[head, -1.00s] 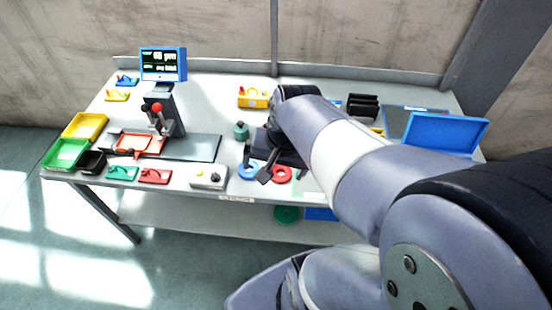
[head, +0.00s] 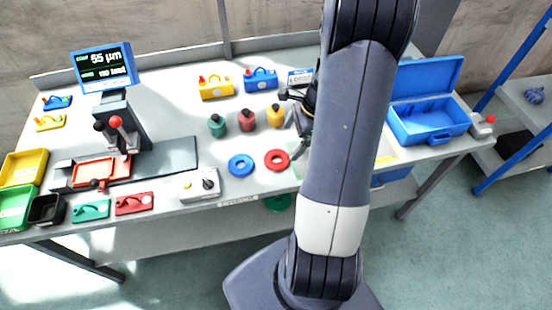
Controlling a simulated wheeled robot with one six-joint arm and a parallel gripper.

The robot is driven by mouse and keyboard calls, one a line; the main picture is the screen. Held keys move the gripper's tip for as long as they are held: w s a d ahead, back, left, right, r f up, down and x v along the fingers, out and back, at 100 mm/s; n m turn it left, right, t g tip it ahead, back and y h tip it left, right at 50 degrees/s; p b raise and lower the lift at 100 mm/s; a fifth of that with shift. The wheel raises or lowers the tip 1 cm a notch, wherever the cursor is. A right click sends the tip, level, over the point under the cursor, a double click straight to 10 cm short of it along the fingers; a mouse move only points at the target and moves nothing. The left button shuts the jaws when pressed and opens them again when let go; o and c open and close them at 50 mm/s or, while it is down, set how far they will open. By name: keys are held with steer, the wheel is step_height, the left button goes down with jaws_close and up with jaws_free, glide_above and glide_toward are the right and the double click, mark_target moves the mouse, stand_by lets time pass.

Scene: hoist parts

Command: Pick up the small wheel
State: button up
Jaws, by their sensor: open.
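Two ring-shaped wheels lie flat near the front edge of the table: a blue wheel (head: 240,165) and a red wheel (head: 277,160). A green round piece (head: 278,202) shows partly below the table edge. I cannot tell which one is the small wheel. My gripper (head: 291,125) is partly hidden behind my arm, above the table to the right of the yellow-topped piece. Its dark fingers are apart and I see nothing between them. It is up and to the right of the red wheel, not touching it.
Green (head: 217,126), red (head: 247,120) and yellow (head: 275,115) weight-like pieces stand behind the wheels. A grey switch box (head: 200,186) is at the left front. An open blue case (head: 430,122) is at right. A press stand (head: 122,125) and monitor (head: 103,67) are at left.

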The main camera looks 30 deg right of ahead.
mark_target(275, 161)
steer(key=shift+a+p+x, duration=0.15)
steer(key=shift+p+x, duration=0.1)
steer(key=shift+x, duration=1.95)
steer(key=shift+a+p+x, duration=0.15)
steer(key=shift+p+x, duration=0.05)
steer(key=shift+x, duration=2)
steer(key=shift+r, duration=0.1)
steer(key=shift+c, duration=0.5)
steer(key=c, duration=1.4)
